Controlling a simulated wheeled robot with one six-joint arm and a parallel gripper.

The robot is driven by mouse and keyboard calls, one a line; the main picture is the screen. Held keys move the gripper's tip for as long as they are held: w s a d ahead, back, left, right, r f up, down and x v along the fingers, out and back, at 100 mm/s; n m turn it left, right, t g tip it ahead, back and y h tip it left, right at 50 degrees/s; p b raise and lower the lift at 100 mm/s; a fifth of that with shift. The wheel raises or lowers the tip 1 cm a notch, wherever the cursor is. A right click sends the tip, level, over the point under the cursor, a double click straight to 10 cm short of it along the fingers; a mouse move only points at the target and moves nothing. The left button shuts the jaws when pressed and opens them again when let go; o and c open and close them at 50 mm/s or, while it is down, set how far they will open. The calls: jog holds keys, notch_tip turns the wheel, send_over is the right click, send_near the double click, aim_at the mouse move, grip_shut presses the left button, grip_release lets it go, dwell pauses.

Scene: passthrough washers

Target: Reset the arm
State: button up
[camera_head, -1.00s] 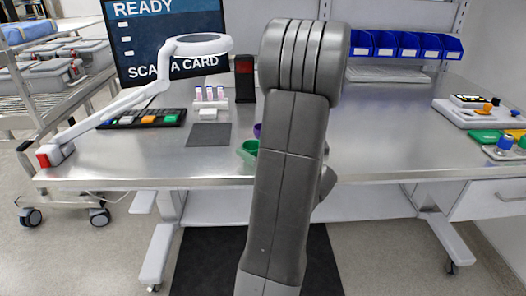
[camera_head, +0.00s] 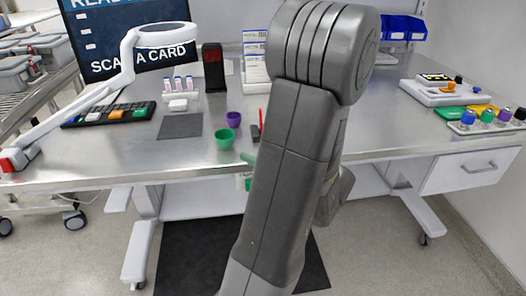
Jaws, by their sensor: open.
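My own grey arm rises through the middle of the head view, its upper link tilted to the right and its rounded joint at the top. It stands in front of the steel workbench (camera_head: 100,176) and covers part of its top and front edge. My gripper does not show; the arm links may hide it.
On the bench are a green cup (camera_head: 225,139), a purple cup (camera_head: 233,119), a grey mat (camera_head: 180,125), a small rack of tubes (camera_head: 178,89) and a white magnifier lamp (camera_head: 160,36). At right are a white tray (camera_head: 440,92) and colored knobs (camera_head: 487,117). Wire shelving (camera_head: 45,100) stands left.

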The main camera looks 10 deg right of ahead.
aim_at(232, 138)
jog(key=shift+s+d, duration=0.25)
jog(key=shift+s, duration=0.05)
jog(key=shift+w+a, duration=0.1)
jog(key=x, duration=1)
jog(key=shift+w+a, duration=0.1)
jog(key=shift+w, duration=0.05)
jog(key=shift+w+a, duration=0.4)
jog(key=shift+w+a+f, duration=0.1)
jog(key=shift+w+f, duration=0.05)
jog(key=shift+f, duration=0.05)
